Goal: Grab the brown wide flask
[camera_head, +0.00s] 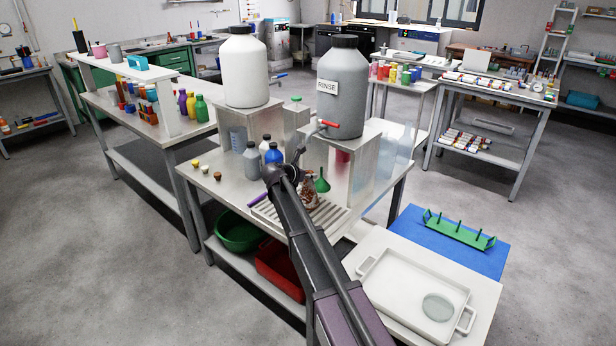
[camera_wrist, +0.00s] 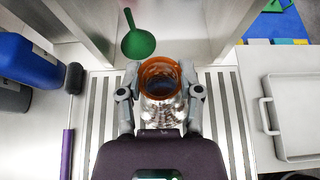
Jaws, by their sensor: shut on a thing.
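The brown wide flask (camera_wrist: 160,69) is in the middle of the wrist view, with an orange-brown rim and a see-through lower body. It stands over a slatted rack. My gripper (camera_wrist: 160,96) has one finger on each side of it and is shut on it. In the head view the flask (camera_head: 309,193) shows just right of my arm, reddish-brown and partly covered. My gripper's fingertips are hidden there behind the arm. I cannot tell whether the flask's base touches the rack.
A green funnel (camera_wrist: 138,42) is just beyond the flask. A white tray (camera_wrist: 296,92) is at the right. Large white (camera_head: 245,75) and grey (camera_head: 342,95) containers stand on metal stands behind.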

